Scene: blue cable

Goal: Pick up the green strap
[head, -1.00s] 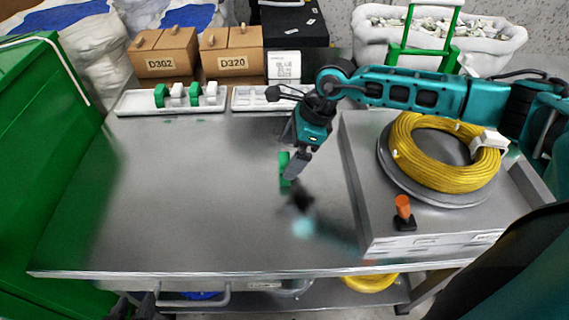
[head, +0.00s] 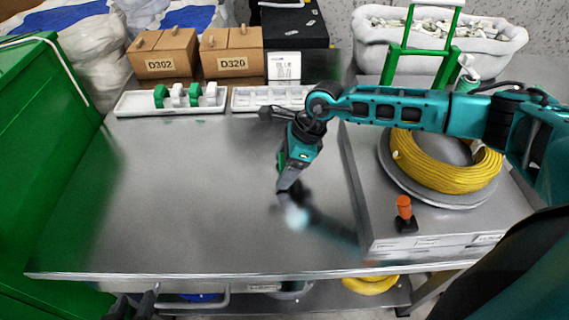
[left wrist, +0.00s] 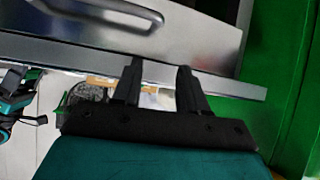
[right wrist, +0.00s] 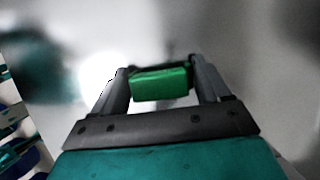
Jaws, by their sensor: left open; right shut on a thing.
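The green strap (right wrist: 160,84) is between the fingers of my right gripper (right wrist: 163,80) in the right wrist view, and the gripper is shut on it. In the head view my right gripper (head: 283,188) points down over the middle of the metal table (head: 190,200), and little of the strap can be made out there. My left gripper (head: 133,303) is low at the table's front edge. In the left wrist view its fingers (left wrist: 158,85) are apart with nothing between them.
A white tray (head: 130,107) with green and white pieces stands at the back left, with a second white tray (head: 243,101) beside it. Cardboard boxes (head: 165,58) stand behind. A yellow cable coil (head: 425,172) and an orange-topped part (head: 404,208) are at right. The table's left half is clear.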

